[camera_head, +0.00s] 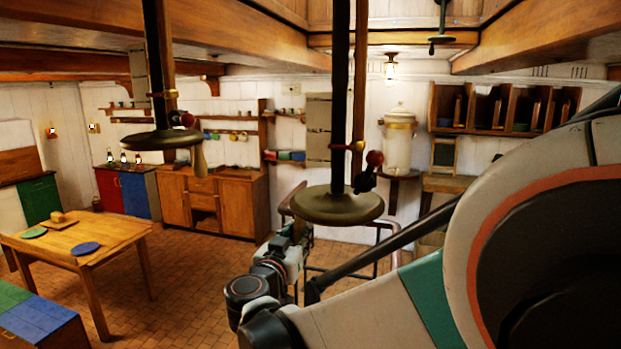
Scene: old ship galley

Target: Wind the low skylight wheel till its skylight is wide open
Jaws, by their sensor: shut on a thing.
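A dark round wheel (338,206) hangs level at the lower end of a dark vertical shaft in the middle of the view. A second such wheel (163,139) hangs higher in the picture to the left, with a wooden handle pointing down from its rim. My gripper (297,234) is just under the left rim of the middle wheel, shut on what looks like that wheel's handle. The fingers and the rim hide most of the handle. A red-knobbed lever (374,159) sits on the shaft above the middle wheel. I cannot tell how far any skylight is open.
A pale marked board (318,130) stands behind the middle shaft. A pipe rail (383,226) runs behind my gripper. A wooden table (110,238) with plates is at left, and a white urn (398,140) is on a shelf. Tiled floor between them is clear.

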